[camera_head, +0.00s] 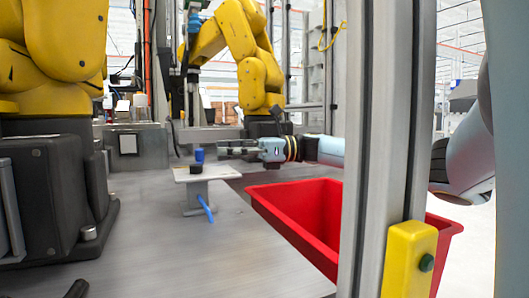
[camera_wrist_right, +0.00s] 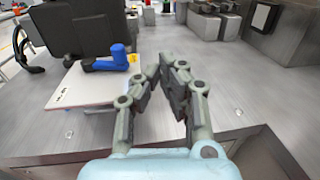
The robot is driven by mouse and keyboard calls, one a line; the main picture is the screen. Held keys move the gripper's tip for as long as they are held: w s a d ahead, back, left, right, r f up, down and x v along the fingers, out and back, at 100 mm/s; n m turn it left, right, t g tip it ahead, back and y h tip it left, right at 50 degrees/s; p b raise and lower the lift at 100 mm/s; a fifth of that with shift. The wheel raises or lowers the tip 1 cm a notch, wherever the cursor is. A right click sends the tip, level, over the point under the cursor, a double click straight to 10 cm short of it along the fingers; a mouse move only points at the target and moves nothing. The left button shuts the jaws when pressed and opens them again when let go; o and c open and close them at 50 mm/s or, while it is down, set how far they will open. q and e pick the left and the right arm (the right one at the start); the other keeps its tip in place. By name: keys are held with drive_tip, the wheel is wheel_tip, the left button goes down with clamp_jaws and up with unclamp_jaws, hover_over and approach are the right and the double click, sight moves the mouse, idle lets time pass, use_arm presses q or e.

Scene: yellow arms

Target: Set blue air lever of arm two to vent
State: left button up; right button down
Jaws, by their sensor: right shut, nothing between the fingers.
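A blue lever (camera_wrist_right: 106,62) sits on a white plate (camera_wrist_right: 75,88) in the right wrist view. Its raised round end is at the right, beside a yellow label, and its arm points left. In the head view a blue part (camera_head: 199,155) shows on the plate (camera_head: 208,173), behind a small black knob. A second blue bar (camera_head: 205,208) slants down below the plate. My right gripper (camera_head: 224,149) is shut and empty, just beyond and right of the plate; its fingertips (camera_wrist_right: 166,70) are right of the lever, apart from it. My left gripper is out of view.
A red bin (camera_head: 300,215) stands right of the metal table (camera_head: 150,240). A grey post (camera_head: 375,130) with a yellow button box (camera_head: 409,258) blocks the right side. Yellow robot arms stand at the left (camera_head: 65,40) and back (camera_head: 235,40).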

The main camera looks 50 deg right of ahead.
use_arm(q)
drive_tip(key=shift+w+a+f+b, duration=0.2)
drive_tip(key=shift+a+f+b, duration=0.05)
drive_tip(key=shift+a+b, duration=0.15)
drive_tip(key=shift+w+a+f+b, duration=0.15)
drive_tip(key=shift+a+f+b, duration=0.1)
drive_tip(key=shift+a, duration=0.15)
use_arm(e)
drive_tip(key=s+d, duration=0.1)
drive_tip(key=d, duration=0.7)
drive_tip(key=shift+s+r, duration=0.2)
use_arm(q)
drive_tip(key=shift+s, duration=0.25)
